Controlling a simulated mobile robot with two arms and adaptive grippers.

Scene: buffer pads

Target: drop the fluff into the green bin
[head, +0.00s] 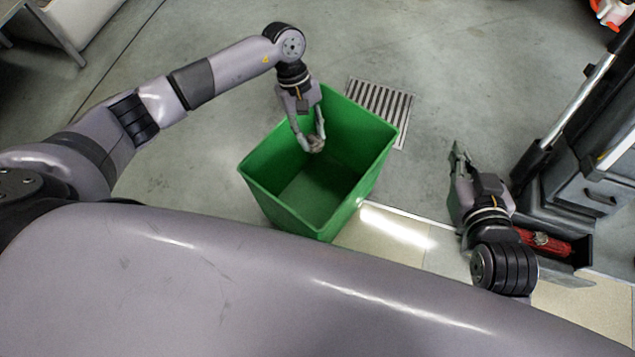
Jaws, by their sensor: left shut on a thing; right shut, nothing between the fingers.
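The green bin (258,178) stands open on the floor in front of me, in the middle of the head view. My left gripper (314,143) points down over the opening of the bin. It is shut on a small greyish tuft of fluff (316,145), which sits between the fingertips, over the inside of the bin. The exact height of the fluff against the rim is hard to tell. My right gripper (456,152) is to the right of the bin, apart from it, shut and empty.
A floor grate (381,104) lies just behind the bin. At the right stands a dark cabinet (590,190) with an open drawer (560,262) holding something red, close to my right arm. The floor behind and left of the bin is clear.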

